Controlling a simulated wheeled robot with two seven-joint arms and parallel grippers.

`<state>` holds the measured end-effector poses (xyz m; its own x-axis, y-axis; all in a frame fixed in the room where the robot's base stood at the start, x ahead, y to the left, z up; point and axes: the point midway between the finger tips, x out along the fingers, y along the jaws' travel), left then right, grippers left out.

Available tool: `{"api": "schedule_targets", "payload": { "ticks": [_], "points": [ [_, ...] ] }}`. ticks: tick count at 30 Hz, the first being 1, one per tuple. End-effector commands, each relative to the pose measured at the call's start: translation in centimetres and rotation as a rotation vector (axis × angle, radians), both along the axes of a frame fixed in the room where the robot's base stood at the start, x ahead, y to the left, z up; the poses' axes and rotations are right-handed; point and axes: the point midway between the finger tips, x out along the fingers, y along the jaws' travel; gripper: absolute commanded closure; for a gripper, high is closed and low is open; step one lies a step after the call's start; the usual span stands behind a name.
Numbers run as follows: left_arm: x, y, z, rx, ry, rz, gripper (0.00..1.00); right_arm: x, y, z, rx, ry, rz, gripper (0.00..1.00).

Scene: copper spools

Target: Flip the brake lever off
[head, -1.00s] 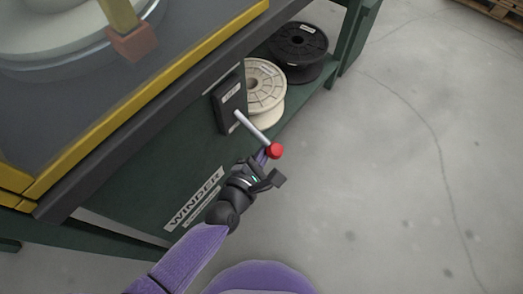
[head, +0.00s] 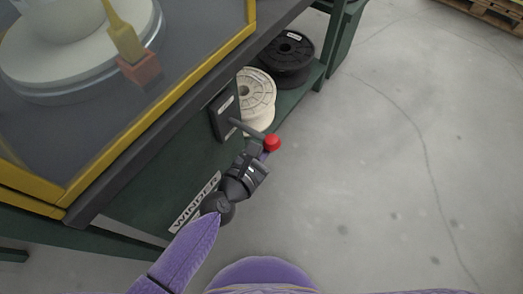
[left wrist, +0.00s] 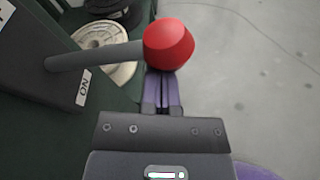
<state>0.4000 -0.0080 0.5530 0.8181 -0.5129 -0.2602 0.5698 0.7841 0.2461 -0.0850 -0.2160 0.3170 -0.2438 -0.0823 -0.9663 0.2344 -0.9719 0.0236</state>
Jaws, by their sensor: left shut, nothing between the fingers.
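The brake lever is a grey rod (head: 247,129) with a red knob (head: 271,142), sticking out from a dark box (head: 224,116) on the green machine side. In the left wrist view, the rod (left wrist: 92,55) runs level to the red knob (left wrist: 168,45), and an ON label (left wrist: 83,88) shows on the box below it. My left gripper (head: 262,152) is shut and empty, its fingertips close under the knob. In the left wrist view the fingertips (left wrist: 162,92) reach behind the knob, which partly hides them; I cannot tell whether they touch it. My right gripper is not in view.
A white spool (head: 256,92) and a black spool (head: 287,58) sit on the green shelf beyond the lever. The yellow-edged winder (head: 150,112) stands above left. A WINDER sign (head: 193,204) is on its side. The floor (head: 400,170) at right is clear.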

Motion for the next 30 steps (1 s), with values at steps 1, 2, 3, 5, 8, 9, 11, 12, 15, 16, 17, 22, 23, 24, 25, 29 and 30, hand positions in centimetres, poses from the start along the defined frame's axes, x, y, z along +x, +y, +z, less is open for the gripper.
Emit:
{"api": "schedule_targets", "payload": {
  "ticks": [1, 2, 3, 5, 8, 9, 11, 12, 15, 16, 17, 22, 23, 24, 25, 29, 30],
  "points": [
    [0.1, 0.0, 1.1, -0.031, 0.017, 0.001, 1.0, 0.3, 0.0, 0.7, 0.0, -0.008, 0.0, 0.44],
    [0.0, 0.0, 1.3, -0.049, 0.03, 0.001, 1.0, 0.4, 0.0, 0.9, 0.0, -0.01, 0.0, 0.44],
    [0.0, 0.0, 1.6, -0.072, 0.048, 0.001, 1.0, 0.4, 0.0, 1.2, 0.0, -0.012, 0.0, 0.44],
    [0.1, 0.0, 2.1, -0.106, 0.073, 0.001, 1.0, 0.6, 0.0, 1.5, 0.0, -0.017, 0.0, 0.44],
    [0.1, 0.1, 2.7, -0.154, 0.109, 0.0, 1.0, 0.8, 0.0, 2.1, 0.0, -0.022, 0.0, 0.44],
    [0.1, 0.1, 2.9, -0.17, 0.122, 0.001, 1.0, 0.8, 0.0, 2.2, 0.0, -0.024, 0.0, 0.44],
    [0.1, 0.1, 3.1, -0.193, 0.139, 0.001, 1.0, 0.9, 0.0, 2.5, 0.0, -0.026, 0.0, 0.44],
    [0.1, 0.2, 3.3, -0.206, 0.148, 0.001, 1.0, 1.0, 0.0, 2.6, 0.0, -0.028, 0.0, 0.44],
    [0.2, 0.3, 3.6, -0.232, 0.168, 0.001, 1.0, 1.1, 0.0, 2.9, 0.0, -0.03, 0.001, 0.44],
    [0.2, 0.3, 3.6, -0.238, 0.173, 0.001, 1.0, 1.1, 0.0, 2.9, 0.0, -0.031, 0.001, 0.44],
    [0.2, 0.3, 3.7, -0.243, 0.177, 0.001, 1.0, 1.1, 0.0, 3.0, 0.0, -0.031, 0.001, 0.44],
    [0.2, 0.3, 3.8, -0.261, 0.191, 0.0, 1.0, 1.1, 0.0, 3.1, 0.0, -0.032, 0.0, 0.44],
    [0.2, 0.3, 3.8, -0.262, 0.192, 0.0, 1.0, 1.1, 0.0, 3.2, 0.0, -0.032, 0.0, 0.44],
    [0.2, 0.4, 3.8, -0.264, 0.193, 0.0, 1.0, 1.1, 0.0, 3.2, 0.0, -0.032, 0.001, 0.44],
    [0.2, 0.4, 3.8, -0.265, 0.194, 0.0, 1.0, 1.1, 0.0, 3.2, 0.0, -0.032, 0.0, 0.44],
    [0.2, 0.4, 3.8, -0.265, 0.194, 0.0, 1.0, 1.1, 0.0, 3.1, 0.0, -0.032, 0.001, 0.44],
    [0.3, 0.4, 3.8, -0.265, 0.194, 0.0, 1.0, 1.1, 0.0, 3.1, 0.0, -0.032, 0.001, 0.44]
  ]
}}
